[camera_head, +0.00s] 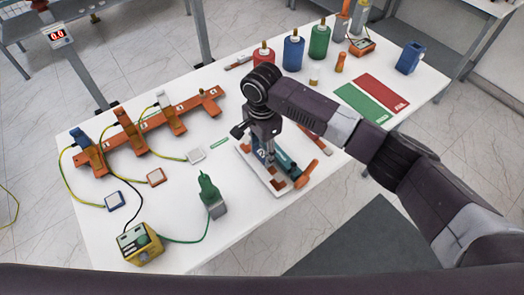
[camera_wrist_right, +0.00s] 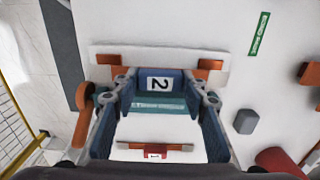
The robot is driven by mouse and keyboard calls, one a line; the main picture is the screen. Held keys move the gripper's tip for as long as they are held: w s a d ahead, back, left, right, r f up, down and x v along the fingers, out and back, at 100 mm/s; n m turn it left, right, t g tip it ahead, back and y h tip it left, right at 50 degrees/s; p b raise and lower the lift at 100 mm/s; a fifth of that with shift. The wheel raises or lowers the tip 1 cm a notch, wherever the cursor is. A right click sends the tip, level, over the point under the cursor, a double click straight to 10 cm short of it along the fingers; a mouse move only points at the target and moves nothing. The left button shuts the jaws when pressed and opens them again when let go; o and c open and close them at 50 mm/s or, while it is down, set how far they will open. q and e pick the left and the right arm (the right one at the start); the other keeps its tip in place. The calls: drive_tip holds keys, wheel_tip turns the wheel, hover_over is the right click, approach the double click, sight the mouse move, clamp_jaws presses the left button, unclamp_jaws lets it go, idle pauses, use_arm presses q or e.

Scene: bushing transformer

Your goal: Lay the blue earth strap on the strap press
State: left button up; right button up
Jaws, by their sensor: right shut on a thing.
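The strap press (camera_head: 251,166) is a white plate with orange brackets and a teal part, near the table's front edge. In the wrist view the plate (camera_wrist_right: 180,51) spreads out behind my fingers. My right gripper (camera_head: 268,151) is over it, pointing down, its fingers shut on a blue piece labelled 2 (camera_wrist_right: 139,83). I cannot tell whether this piece is the blue earth strap or touches the plate. A teal bar (camera_wrist_right: 170,105) with white lettering lies between the fingers. A blue clamp (camera_head: 80,137) with a green-yellow lead hangs on the orange rack. My left gripper is not in view.
The orange rack (camera_head: 193,103) also holds orange and white clamps, with coloured pads on the table. A yellow meter (camera_head: 144,250) and a green tool (camera_head: 209,188) stand in front. Coloured bottles (camera_head: 293,52) stand behind. Green and red mats (camera_head: 381,92) lie right.

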drive_tip(key=shift+f, duration=0.3)
drive_tip(key=shift+f+b, duration=0.3)
drive_tip(key=shift+f, duration=0.6)
drive_tip(key=shift+f, duration=0.2)
idle(0.6)
drive_tip(key=o, duration=1.3)
drive_tip(key=shift+f, duration=0.1)
